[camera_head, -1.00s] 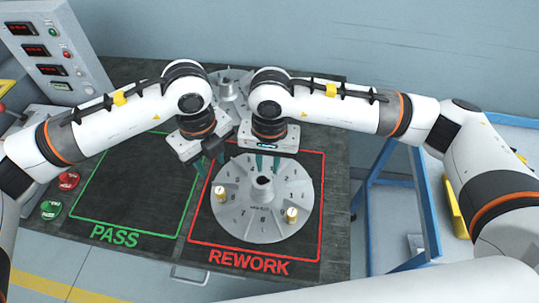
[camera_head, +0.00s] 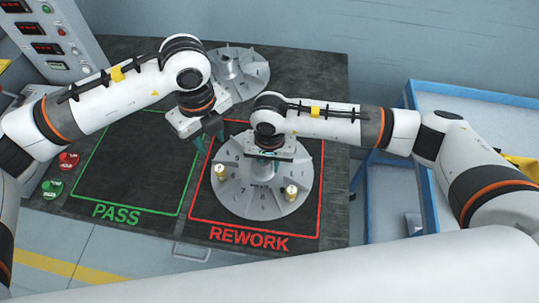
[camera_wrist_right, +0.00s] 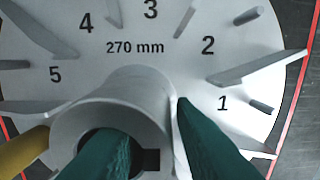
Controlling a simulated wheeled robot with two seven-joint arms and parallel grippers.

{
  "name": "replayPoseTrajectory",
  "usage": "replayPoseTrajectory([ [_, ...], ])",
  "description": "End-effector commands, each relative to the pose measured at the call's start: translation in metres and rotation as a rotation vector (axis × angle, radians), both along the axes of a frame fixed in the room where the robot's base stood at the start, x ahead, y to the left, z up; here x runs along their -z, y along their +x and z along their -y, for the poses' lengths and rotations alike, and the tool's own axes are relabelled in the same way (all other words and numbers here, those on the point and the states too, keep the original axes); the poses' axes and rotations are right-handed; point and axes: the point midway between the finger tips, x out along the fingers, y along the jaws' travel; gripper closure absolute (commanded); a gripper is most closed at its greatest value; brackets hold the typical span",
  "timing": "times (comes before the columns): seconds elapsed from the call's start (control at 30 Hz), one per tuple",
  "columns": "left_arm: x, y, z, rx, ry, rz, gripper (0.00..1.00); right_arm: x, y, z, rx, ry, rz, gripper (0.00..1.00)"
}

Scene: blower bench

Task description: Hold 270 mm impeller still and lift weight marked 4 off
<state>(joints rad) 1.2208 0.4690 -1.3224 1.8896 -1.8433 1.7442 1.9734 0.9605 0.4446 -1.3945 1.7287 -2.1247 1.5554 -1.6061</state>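The grey 270 mm impeller (camera_head: 240,203) lies in the red REWORK square. Two brass weights stand on it, one at the left (camera_head: 220,172) and one at the right (camera_head: 290,193); their marks are not readable. My right gripper (camera_head: 267,168) is over the hub, mostly hiding it. In the right wrist view the hub (camera_wrist_right: 115,100) is close, with one green finger over its bore and the other at its right side; whether they grip is unclear. A blurred brass piece (camera_wrist_right: 25,150) shows at lower left. My left gripper (camera_head: 209,145) is open and empty, above the impeller's upper-left edge.
A second grey impeller (camera_head: 240,70) stands at the back of the dark bench. The green PASS square (camera_head: 120,170) at left is empty. Red (camera_head: 68,161) and green (camera_head: 52,188) buttons sit at the bench's left edge. A blue frame (camera_head: 385,190) stands at right.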

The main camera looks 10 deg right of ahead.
Motion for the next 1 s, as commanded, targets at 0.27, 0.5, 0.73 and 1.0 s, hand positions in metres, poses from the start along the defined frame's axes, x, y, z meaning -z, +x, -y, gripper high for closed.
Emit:
replayPoseTrajectory([
  [0.27,0.0000,0.0000,0.0000,0.000,0.000,0.000,0.64,0.0009,0.0001,-0.0002,-0.001,0.000,0.001,0.78],
  [0.5,0.0000,0.0000,0.0000,0.000,0.000,0.000,0.64,0.0007,0.0001,-0.0001,0.000,0.000,0.001,1.00],
  [0.73,0.0014,0.0000,0.0000,0.000,0.000,0.000,0.64,0.0011,0.0003,0.0002,0.000,0.000,0.001,1.00],
  [1.0,0.0089,0.0000,0.0000,0.000,0.000,0.000,0.64,0.0025,0.0007,0.0002,0.001,-0.001,0.003,1.00],
])
